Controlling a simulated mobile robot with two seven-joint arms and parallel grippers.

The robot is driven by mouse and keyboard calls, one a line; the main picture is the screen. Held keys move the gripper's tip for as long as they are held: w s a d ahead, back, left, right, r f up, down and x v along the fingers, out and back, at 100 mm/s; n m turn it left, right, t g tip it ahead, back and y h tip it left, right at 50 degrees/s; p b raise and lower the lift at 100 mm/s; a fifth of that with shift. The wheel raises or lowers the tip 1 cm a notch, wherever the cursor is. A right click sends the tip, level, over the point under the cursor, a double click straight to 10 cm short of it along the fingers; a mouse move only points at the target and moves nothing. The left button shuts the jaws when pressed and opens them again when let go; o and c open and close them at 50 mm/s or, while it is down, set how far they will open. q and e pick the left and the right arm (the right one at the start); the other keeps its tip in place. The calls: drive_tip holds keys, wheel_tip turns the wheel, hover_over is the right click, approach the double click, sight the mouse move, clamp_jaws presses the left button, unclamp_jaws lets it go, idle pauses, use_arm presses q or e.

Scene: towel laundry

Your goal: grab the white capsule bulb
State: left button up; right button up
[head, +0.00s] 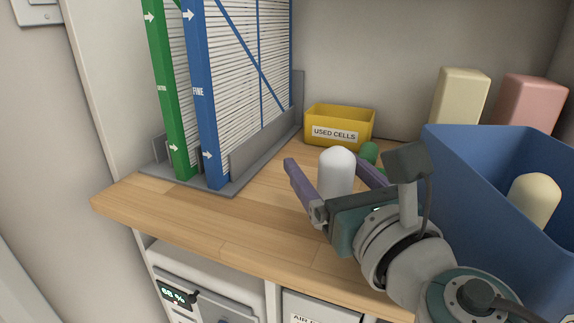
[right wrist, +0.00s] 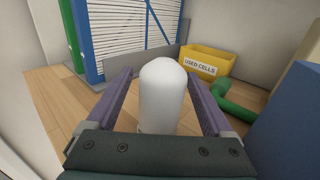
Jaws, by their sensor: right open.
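The white capsule bulb (head: 336,170) stands upright on the wooden counter, with a rounded top. My right gripper (head: 322,172) is open, with its two purple fingers on either side of the bulb. In the right wrist view the bulb (right wrist: 162,92) stands between the fingers of the gripper (right wrist: 160,92), with a gap visible on each side. The bulb's base is hidden behind the gripper body. My left gripper is not in view.
A yellow "USED CELLS" bin (head: 339,126) stands behind, with a green object (head: 369,152) near it. A blue crate (head: 460,170) holding a cream capsule (head: 534,198) stands at right. Filter panels (head: 200,100) stand in a grey rack at left. Bare counter (head: 190,215) lies in front.

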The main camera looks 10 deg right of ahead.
drive_tip(key=shift+w, duration=0.3)
clamp_jaws()
idle(0.5)
